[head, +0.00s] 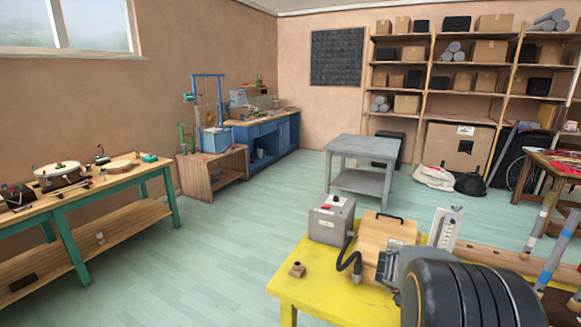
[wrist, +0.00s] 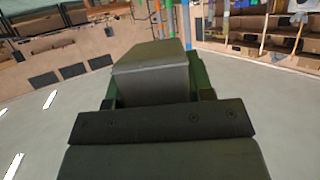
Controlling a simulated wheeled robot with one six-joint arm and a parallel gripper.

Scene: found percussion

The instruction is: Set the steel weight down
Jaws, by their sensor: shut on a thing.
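In the wrist view, a plain grey block, which I take as the steel weight (wrist: 151,68), sits between the green-edged jaws of my gripper (wrist: 153,84). The gripper is shut on it. The dark gripper body hides the block's near end. Pale floor shows on both sides of the block, and I see no surface touching it.
A yellow table (head: 320,294) in the head view carries a grey control box (head: 331,218), a wooden box (head: 385,236) and a small brown piece (head: 297,270). A grey table (head: 362,146) stands behind with a clear top. A green-legged workbench (head: 125,176) is at left. Floor between is open.

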